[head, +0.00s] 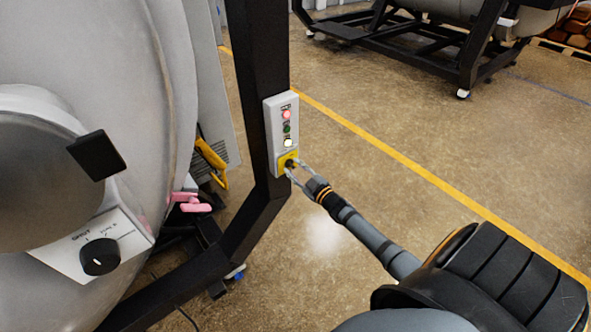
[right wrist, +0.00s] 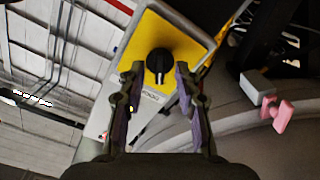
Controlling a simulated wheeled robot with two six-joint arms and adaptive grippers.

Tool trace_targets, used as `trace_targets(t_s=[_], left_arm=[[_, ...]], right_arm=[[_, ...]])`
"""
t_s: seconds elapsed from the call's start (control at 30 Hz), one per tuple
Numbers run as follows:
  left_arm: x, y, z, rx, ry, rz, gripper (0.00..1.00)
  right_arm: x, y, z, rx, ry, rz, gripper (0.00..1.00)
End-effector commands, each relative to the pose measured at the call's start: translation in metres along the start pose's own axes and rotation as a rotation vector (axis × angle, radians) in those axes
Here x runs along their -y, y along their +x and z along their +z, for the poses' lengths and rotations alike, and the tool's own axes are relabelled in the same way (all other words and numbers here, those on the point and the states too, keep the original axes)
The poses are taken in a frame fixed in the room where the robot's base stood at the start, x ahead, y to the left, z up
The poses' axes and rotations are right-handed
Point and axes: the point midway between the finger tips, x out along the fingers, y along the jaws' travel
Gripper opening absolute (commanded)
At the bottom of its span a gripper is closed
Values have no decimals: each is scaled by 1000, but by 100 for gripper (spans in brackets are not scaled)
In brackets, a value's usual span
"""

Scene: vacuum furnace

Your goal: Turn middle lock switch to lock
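A grey control box (head: 282,122) with red, green and white lights is mounted on a black post. At its lower end is a yellow plate (head: 281,156) with a black rotary switch, mostly hidden there by my right gripper (head: 289,166). In the right wrist view the black switch knob (right wrist: 158,62) sits on the yellow plate (right wrist: 185,40), its white mark pointing down in the picture. My right gripper (right wrist: 160,68) is open, its fingertips on either side of the knob with a visible gap at the right. Contact at the left is hard to tell. My left gripper is not in view.
The black post (head: 258,80) stands beside the large grey furnace body (head: 100,60). A panel with another black dial (head: 100,257) marked "SHUT" is at lower left. The floor (head: 400,170) to the right is clear.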

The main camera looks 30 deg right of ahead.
Motion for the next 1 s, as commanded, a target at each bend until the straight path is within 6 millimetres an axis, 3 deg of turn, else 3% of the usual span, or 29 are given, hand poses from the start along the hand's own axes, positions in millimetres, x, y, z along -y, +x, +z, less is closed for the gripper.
trace_targets(t_s=[0.27,0.7,1.0], left_arm=[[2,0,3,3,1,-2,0],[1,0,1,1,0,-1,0],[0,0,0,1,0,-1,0]], right_arm=[[0,-10,1,1,0,-1,33],[1,-104,1,2,-2,-5,33],[0,-120,0,0,0,0,33]])
